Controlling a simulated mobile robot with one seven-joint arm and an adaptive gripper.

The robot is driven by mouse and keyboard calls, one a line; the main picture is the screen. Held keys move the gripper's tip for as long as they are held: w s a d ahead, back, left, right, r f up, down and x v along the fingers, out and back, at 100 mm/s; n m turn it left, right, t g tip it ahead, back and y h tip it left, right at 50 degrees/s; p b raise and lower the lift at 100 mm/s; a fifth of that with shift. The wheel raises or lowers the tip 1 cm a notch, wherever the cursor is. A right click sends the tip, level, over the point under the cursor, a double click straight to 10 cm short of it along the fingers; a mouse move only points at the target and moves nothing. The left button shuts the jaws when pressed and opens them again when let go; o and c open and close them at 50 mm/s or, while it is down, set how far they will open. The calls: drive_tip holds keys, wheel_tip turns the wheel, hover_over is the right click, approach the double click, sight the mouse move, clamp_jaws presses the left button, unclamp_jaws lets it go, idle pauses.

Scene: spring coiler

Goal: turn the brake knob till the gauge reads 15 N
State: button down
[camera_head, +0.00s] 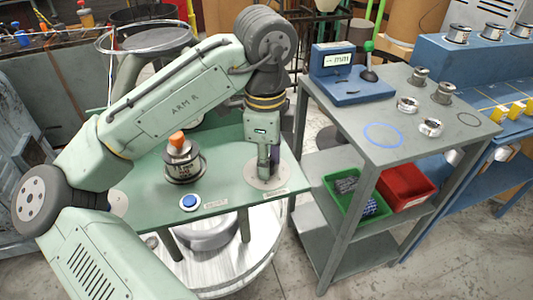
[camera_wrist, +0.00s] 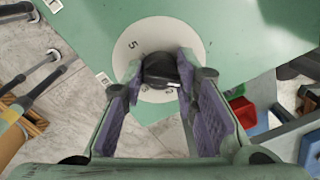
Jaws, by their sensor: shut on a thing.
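The brake knob (camera_wrist: 163,69) is black and sits at the middle of a round white dial (camera_wrist: 196,42) with printed numbers. A 5 shows on the dial; other marks are partly hidden by my gripper. In the head view the dial (camera_head: 283,180) lies on the green table, and the knob is mostly hidden. My gripper (camera_wrist: 161,72) points down over the dial, its purple-padded fingers shut on the knob; it also shows in the head view (camera_head: 268,172). I cannot make out any gauge reading in newtons.
A spool with an orange top (camera_head: 182,162) and a blue button (camera_head: 190,202) are on the green table (camera_head: 228,178). To the right, a grey cart (camera_head: 440,140) carries a blue display box (camera_head: 350,85), several small spools and a blue ring (camera_head: 384,134).

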drive_tip(key=n+p, duration=0.3)
drive_tip(key=n, duration=0.1)
drive_tip(key=shift+r+p, duration=0.25)
drive_tip(key=shift+p, duration=0.15)
drive_tip(key=shift+f+n+p, duration=0.2)
drive_tip(key=shift+n+p, duration=1.15)
drive_tip(key=shift+n, duration=0.65)
drive_tip(key=shift+y, duration=0.3)
drive_tip(key=c, duration=1.3)
unclamp_jaws()
drive_tip(key=r, duration=1.2)
drive_tip(key=shift+s+d, duration=0.2)
drive_tip(key=shift+s, duration=0.1)
